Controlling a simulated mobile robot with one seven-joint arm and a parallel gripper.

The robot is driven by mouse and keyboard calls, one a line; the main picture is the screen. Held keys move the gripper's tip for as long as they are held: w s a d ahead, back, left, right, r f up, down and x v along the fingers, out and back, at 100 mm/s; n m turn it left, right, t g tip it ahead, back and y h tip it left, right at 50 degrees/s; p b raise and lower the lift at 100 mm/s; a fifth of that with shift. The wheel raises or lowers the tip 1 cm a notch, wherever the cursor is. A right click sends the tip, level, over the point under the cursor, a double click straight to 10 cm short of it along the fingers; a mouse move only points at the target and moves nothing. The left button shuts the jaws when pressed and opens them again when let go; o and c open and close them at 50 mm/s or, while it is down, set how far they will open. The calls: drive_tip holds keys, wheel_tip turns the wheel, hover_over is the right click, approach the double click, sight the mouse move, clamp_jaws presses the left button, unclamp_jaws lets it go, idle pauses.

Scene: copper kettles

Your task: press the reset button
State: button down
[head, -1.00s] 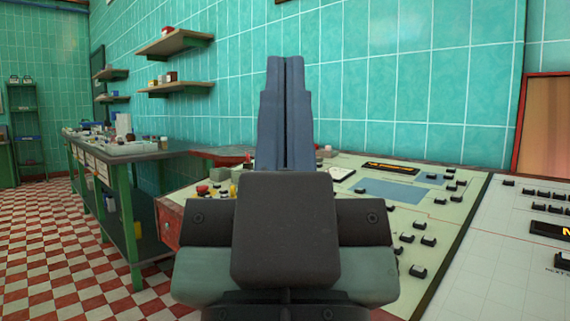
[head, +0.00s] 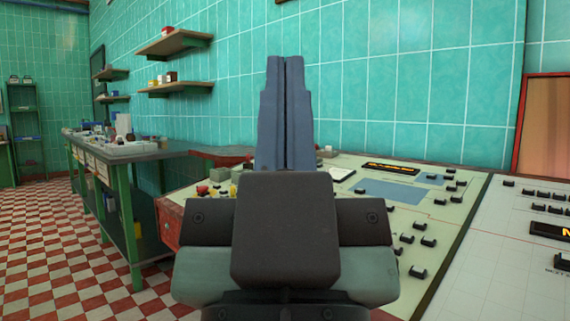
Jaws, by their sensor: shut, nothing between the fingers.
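My gripper (head: 285,62) fills the middle of the head view, its two blue-grey fingers shut together and pointing up in the picture, with nothing between them. Behind it is a pale control panel (head: 440,235) with several black buttons (head: 418,272) on its right part. A red button (head: 202,190) and small yellow parts (head: 233,190) show at its left, partly behind my gripper. I cannot tell which one is the reset button; no readable label shows. My gripper hides the middle of the panel, and I cannot tell whether it touches it.
A second white panel (head: 500,262) with black buttons adjoins at the right. A green workbench (head: 125,215) with clutter stands at the left. Shelves (head: 175,88) hang on the teal tiled wall (head: 370,80). The checkered floor (head: 60,265) at left is clear.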

wheel_tip(320, 180, up, 41)
drive_tip(key=p, duration=4)
drive_tip(key=shift+p, duration=0.35)
